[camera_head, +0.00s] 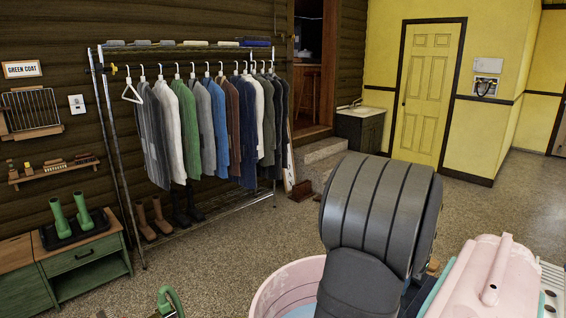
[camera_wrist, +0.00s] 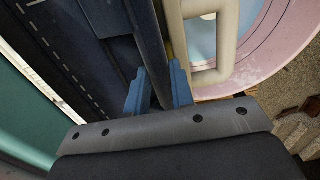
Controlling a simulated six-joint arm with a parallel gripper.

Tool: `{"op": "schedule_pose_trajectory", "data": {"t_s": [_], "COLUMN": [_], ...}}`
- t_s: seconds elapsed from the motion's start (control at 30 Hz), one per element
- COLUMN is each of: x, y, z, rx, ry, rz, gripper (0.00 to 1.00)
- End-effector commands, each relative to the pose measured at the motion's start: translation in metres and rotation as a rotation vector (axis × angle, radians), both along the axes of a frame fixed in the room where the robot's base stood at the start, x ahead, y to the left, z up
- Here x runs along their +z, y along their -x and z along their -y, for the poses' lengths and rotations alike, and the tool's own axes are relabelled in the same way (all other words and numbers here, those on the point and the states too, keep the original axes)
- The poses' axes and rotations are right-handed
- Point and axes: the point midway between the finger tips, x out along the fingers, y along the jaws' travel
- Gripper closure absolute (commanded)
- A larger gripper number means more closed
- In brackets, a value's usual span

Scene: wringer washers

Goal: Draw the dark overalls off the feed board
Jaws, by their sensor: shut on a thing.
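The dark navy overalls (camera_wrist: 60,45) fill the upper left of the wrist view, with pale stitching and a strap-like fold running down to my gripper. My gripper (camera_wrist: 158,90) has two blue fingers, shut on that narrow fold. The overalls' far end runs out of the picture. I cannot clearly make out the feed board beneath the cloth. A pink wringer housing (camera_head: 487,280) stands at the lower right there.
A pink tub (camera_head: 284,284) with bluish water lies left of my arm; its rim shows in the wrist view (camera_wrist: 284,45). A cream frame (camera_wrist: 216,75) stands close right of my fingers. A clothes rack (camera_head: 200,48) stands behind, with open floor before it.

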Motion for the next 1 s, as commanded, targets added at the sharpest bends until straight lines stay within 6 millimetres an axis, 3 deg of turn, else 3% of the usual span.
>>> {"op": "schedule_pose_trajectory", "data": {"t_s": [1.0], "x": [0.0], "y": [-0.037], "z": [-0.036], "rx": [0.001], "ry": [0.001], "rz": [0.001], "gripper": [1.0]}}
